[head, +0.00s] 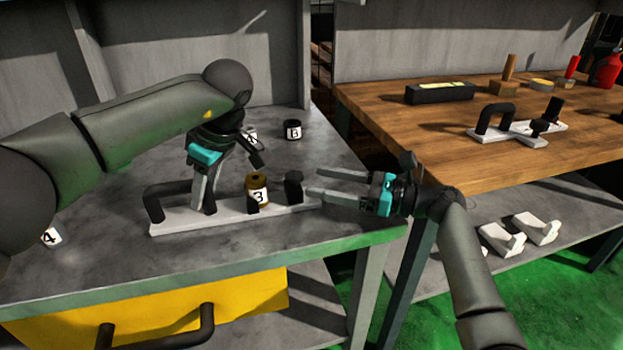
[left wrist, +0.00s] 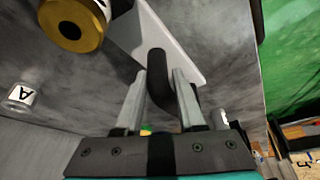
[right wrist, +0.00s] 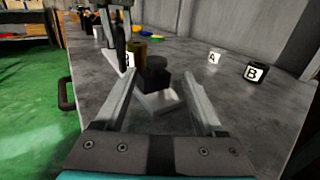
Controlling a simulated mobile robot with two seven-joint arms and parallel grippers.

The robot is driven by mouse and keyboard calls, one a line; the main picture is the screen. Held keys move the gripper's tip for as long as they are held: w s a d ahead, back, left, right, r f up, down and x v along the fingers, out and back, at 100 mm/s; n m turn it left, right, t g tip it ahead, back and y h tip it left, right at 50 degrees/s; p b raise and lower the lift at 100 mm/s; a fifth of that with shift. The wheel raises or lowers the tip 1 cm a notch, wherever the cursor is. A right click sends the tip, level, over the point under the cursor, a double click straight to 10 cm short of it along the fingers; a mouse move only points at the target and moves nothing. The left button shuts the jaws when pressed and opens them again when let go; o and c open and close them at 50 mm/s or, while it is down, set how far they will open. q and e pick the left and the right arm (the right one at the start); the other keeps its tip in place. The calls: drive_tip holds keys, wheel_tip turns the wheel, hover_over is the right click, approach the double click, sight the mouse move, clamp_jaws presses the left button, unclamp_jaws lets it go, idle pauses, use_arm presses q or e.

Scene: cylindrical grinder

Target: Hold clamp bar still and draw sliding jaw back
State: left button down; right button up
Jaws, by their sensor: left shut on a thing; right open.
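The clamp bar (head: 230,215) is a long white plate lying on the grey table, with a black arched handle (head: 160,198) at its left end. A brass cylinder labelled 3 (head: 257,190) stands on it between two black jaws. The right-hand black block, apparently the sliding jaw (head: 294,187), also shows in the right wrist view (right wrist: 155,76). My left gripper (head: 204,205) is shut on the black handle, seen between its fingers in the left wrist view (left wrist: 158,80). My right gripper (head: 314,183) is open, its fingers pointing at the sliding jaw from the right, apart from it.
Small labelled parts A (right wrist: 214,57) and B (head: 292,130) stand behind the bar, and part 4 (head: 51,237) at far left. A wooden bench (head: 400,125) to the right holds a second handled fixture (head: 515,130). A yellow drawer (head: 235,298) is below the table's front edge.

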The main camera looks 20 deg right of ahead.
use_arm(q)
drive_tip(key=shift+d, duration=0.1)
use_arm(e)
drive_tip(key=v, duration=0.8)
drive_tip(key=shift+s+d, duration=0.2)
drive_tip(key=shift+d, duration=0.1)
use_arm(q)
drive_tip(key=shift+c, duration=2.2)
unclamp_jaws()
drive_tip(key=shift+r, duration=0.1)
drive_tip(key=v, duration=1.2)
